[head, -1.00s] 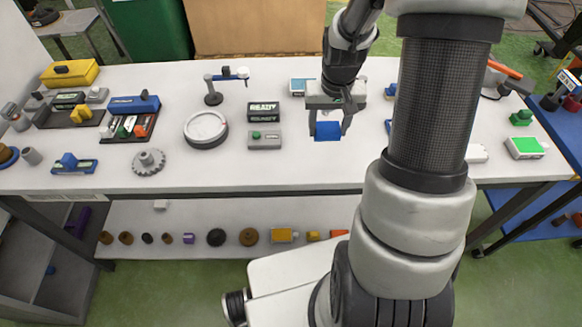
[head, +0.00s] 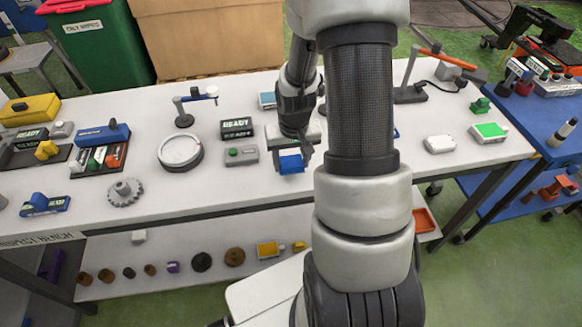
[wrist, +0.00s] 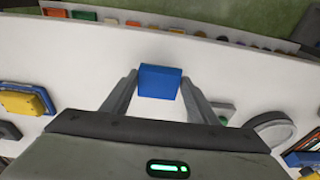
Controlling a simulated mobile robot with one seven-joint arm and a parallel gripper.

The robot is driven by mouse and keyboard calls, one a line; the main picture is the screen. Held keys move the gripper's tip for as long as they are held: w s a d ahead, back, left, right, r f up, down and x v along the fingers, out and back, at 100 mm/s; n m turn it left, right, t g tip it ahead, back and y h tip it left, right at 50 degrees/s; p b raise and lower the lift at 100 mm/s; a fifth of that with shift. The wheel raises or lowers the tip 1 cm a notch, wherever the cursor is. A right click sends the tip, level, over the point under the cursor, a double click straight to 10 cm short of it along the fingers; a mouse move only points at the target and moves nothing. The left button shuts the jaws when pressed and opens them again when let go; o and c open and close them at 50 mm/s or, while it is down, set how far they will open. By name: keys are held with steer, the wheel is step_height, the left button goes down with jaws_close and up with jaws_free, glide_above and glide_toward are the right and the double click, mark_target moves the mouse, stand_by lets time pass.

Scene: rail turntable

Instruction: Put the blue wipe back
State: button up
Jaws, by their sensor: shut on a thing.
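The blue wipe (head: 291,163) is a small blue block held between the two fingers of my gripper (head: 290,157). In the head view it hangs over the white table, near the middle. In the wrist view the blue wipe (wrist: 159,81) shows between the fingertips of my gripper (wrist: 158,90), which are shut on it. It appears to be above the table surface; the exact height cannot be told.
Left of my gripper are a grey box with a green button (head: 241,155), a READY sign (head: 237,128) and a round dial (head: 180,151). A white box (head: 439,144) and a green-topped box (head: 488,132) stand right. A green bin (head: 100,40) is behind the table.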

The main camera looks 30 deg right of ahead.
mark_target(292, 165)
steer(key=shift+f, duration=1.4)
steer(key=shift+f, duration=0.1)
steer(key=shift+f, duration=0.15)
steer(key=o, duration=1)
steer(key=shift+r, duration=0.85)
steer(key=r, duration=0.3)
steer(key=s+r, duration=0.1)
steer(key=r, duration=0.6)
steer(key=shift+s+a+r+p, duration=0.25)
steer(key=shift+s+r+p, duration=0.05)
steer(key=shift+s+r, duration=0.05)
